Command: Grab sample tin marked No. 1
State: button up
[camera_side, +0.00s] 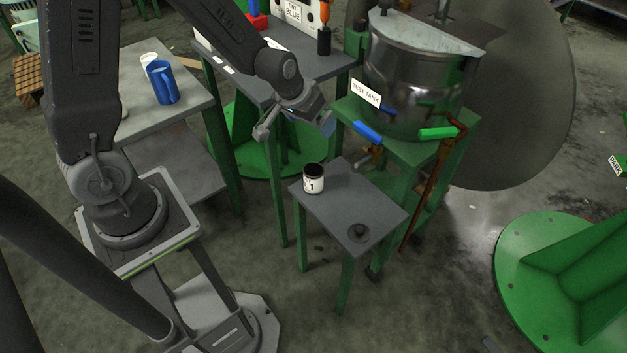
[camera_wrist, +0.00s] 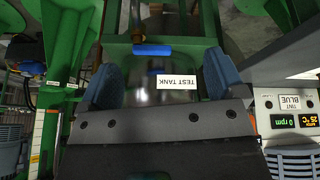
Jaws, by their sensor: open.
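The sample tin (camera_side: 314,181), small and white with a dark top and a "1" on its side, stands upright on a small grey-topped table (camera_side: 345,205) with green legs. My gripper (camera_side: 318,122) is open and empty, in the air above the tin in the side view and clear of it. In the wrist view the blue-padded fingers (camera_wrist: 162,82) are spread wide with nothing held between them. The tin does not show in the wrist view.
The steel test tank (camera_side: 415,90) stands on a green stand behind and right of the tin's table; it fills the middle of the wrist view (camera_wrist: 160,95). A dark round knob-like piece (camera_side: 358,232) lies near the table's front. A blue jug (camera_side: 165,82) stands on the left table.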

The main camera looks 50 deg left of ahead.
jog(key=a+f+n+y, duration=0.1)
jog(key=a+f, duration=0.3)
jog(key=f, duration=1.1)
send_near(315, 173)
jog(key=d+f, duration=0.1)
jog(key=d, duration=0.1)
jog(key=shift+g, duration=0.3)
jog(key=shift+a+x, duration=0.2)
jog(key=shift+x, duration=1.4)
jog(key=shift+a+x, duration=0.2)
jog(key=shift+x, duration=1.4)
jog(key=shift+w+r, duration=0.1)
jog(key=shift+w, duration=0.05)
jog(key=c, duration=1)
jog(key=shift+r, duration=0.1)
